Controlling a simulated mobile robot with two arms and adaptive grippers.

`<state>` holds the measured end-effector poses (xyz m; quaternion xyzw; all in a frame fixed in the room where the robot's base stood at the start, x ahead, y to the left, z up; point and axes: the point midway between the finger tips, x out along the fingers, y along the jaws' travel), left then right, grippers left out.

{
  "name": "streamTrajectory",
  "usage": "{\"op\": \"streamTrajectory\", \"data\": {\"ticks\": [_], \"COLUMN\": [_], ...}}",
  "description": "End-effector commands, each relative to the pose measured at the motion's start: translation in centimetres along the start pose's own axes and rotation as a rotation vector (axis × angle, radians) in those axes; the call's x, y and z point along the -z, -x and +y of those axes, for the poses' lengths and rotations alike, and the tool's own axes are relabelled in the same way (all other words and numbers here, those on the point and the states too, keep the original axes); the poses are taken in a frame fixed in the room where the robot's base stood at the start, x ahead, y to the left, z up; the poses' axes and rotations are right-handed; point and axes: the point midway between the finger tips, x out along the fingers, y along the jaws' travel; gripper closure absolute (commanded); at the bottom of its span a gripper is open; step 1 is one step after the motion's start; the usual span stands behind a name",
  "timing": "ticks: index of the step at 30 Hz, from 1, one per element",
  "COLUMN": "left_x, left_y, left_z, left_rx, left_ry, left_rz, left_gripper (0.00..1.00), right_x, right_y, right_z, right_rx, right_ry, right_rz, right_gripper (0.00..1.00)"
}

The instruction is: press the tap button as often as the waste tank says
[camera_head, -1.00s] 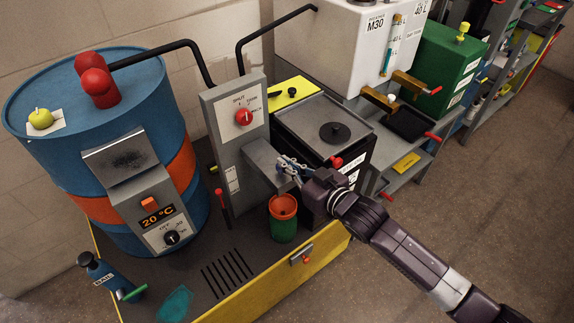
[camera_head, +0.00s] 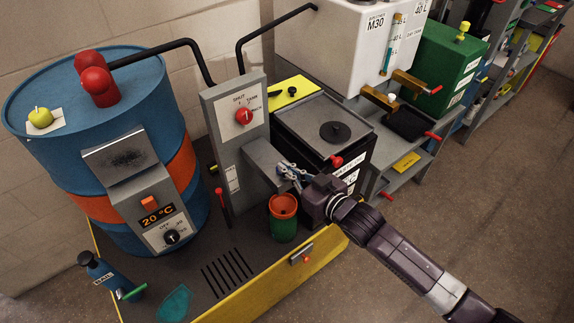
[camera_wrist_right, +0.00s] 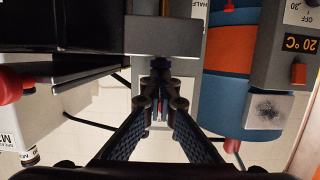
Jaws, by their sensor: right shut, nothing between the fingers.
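A grey tap block (camera_head: 262,160) juts from the upright grey panel (camera_head: 222,120). I cannot make out a separate tap button on it for sure. My right gripper (camera_head: 288,170) is shut and empty at the block's outer end, just above the orange-rimmed green cup (camera_head: 284,207). In the right wrist view its fingertips (camera_wrist_right: 160,82) meet close to the grey block (camera_wrist_right: 162,36); I cannot tell whether they touch. My left gripper is out of view.
A blue drum (camera_head: 110,215) with an orange band stands left. A red dial (camera_head: 244,116) is on the panel and a red lever (camera_head: 222,200) hangs beside it. A white tank (camera_head: 330,40) and green tank (camera_head: 440,65) stand behind.

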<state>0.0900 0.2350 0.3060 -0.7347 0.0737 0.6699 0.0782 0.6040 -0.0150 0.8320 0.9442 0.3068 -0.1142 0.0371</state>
Motion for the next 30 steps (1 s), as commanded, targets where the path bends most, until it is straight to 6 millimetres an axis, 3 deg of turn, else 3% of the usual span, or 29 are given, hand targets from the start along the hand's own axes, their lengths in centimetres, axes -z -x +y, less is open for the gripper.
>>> {"op": "streamTrajectory", "data": {"ticks": [5, 12, 13, 21, 30], "left_x": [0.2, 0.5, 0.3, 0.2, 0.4], "left_y": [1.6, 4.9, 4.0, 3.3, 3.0], "left_z": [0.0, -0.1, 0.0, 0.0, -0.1], "left_rx": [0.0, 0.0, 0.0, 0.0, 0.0], "left_ry": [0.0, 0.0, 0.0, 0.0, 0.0], "left_rz": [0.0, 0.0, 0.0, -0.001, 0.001], "left_gripper": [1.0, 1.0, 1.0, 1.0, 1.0], "right_x": [1.2, 4.8, 3.7, 3.7, 3.9], "right_y": [0.3, 0.8, 1.6, 7.1, 10.3], "right_z": [0.1, 0.6, 0.6, 0.5, 0.5], "right_rx": [-0.002, -0.005, -0.005, -0.004, -0.004], "right_ry": [-0.001, 0.0, 0.0, -0.001, 0.0], "right_rz": [-0.008, -0.001, -0.004, -0.001, 0.0], "right_gripper": [1.0, 1.0, 1.0, 1.0, 1.0]}}
